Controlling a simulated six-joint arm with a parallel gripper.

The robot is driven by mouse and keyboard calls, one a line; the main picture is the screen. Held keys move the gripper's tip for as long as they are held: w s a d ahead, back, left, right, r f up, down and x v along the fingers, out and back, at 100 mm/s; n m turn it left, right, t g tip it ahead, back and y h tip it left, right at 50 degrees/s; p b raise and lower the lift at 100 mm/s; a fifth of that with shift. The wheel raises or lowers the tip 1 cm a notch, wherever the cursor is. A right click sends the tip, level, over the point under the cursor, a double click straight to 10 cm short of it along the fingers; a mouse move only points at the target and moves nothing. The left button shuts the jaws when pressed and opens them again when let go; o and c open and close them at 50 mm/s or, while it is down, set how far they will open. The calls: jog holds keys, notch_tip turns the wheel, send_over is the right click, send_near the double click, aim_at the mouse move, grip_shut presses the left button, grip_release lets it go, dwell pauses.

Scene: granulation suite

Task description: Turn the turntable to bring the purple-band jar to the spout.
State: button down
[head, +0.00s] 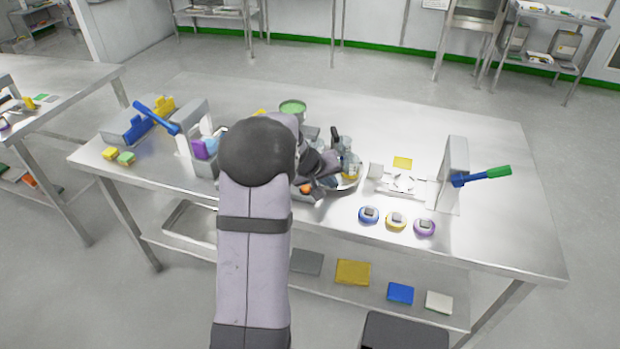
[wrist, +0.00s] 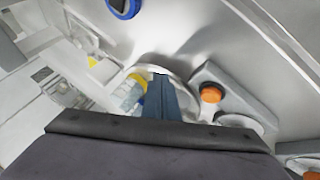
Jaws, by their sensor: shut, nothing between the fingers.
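The turntable (head: 348,184) is a shiny round plate near the middle of the table, largely hidden behind my arm. A clear jar with a yellow band (head: 351,170) stands on it; it also shows in the wrist view (wrist: 136,84), left of my fingers, with a bit of blue beside it. I cannot make out a purple-band jar or the spout. My gripper (head: 326,183) is shut and empty, low over the turntable; its fingers (wrist: 161,84) point down beside the yellow-band jar. Whether they touch the plate or a jar I cannot tell.
An orange button (wrist: 210,94) sits on a grey housing right of my fingers. Blue (head: 369,215), yellow (head: 396,220) and purple (head: 424,227) round pucks lie at the front edge. A stand with a green-tipped lever (head: 485,174) is at right. Beyond it, the table is clear.

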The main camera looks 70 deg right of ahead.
jog(key=shift+s+d+n+t, duration=0.25)
jog(key=shift+s+n+t, duration=0.35)
jog(key=shift+s+n, duration=0.3)
jog(key=shift+s+d, duration=0.2)
jog(key=shift+s, duration=0.3)
jog(key=shift+w+a+f+b, duration=0.15)
jog(key=shift+w+a+b, duration=0.35)
jog(key=shift+b, duration=0.2)
jog(key=shift+w+a+f+b, duration=0.15)
jog(key=shift+w+a+b, duration=0.6)
jog(key=shift+w+b, duration=0.2)
jog(key=s+v, duration=0.1)
jog(key=v, duration=0.9)
jog(key=shift+a+r+p, duration=0.2)
jog(key=shift+a+p, duration=0.15)
jog(key=shift+w, duration=0.1)
